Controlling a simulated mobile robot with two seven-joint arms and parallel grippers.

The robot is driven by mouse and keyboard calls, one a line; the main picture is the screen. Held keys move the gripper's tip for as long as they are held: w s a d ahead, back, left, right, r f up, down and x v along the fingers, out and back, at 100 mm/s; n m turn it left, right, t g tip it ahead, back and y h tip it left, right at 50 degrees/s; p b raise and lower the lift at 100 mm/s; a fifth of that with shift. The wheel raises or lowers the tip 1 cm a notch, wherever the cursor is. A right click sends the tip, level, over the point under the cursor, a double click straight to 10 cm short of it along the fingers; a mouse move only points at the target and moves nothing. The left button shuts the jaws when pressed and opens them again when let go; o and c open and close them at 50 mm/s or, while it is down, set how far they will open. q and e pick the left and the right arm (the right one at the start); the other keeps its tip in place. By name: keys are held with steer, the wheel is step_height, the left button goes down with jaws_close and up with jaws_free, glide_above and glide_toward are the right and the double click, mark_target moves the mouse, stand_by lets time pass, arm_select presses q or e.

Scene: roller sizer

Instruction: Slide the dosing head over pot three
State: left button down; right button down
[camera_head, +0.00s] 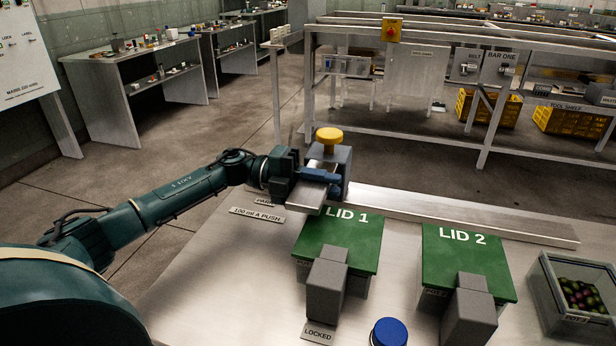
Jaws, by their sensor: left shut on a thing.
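The dosing head (342,160), a grey block with a yellow knob (329,135) on top, sits at the left end of a long metal rail (470,218). It stands behind the green LID 1 (345,240), near a partly hidden label that seems to read PARK. My left gripper (318,180) is shut on the near left side of the dosing head; the exact grip is partly hidden by the fingers. Pot three (552,300) is an open grey box at the far right, with dark round pieces inside. My right gripper is out of view.
The green LID 2 (466,262) lies between LID 1 and pot three. Grey blocks (326,284) (470,308) stand at the front of both lids. A blue cap (389,332) is at the front edge. The rail to the right of the head looks clear.

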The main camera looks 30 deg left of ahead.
arm_select(q)
steer(key=shift+w+d, duration=0.15)
steer(key=shift+d, duration=0.35)
steer(key=c, duration=1.4)
jaws_free()
steer(key=shift+a, duration=0.1)
steer(key=b+v, duration=0.1)
steer(key=v, duration=1.2)
steer(key=shift+b, duration=0.4)
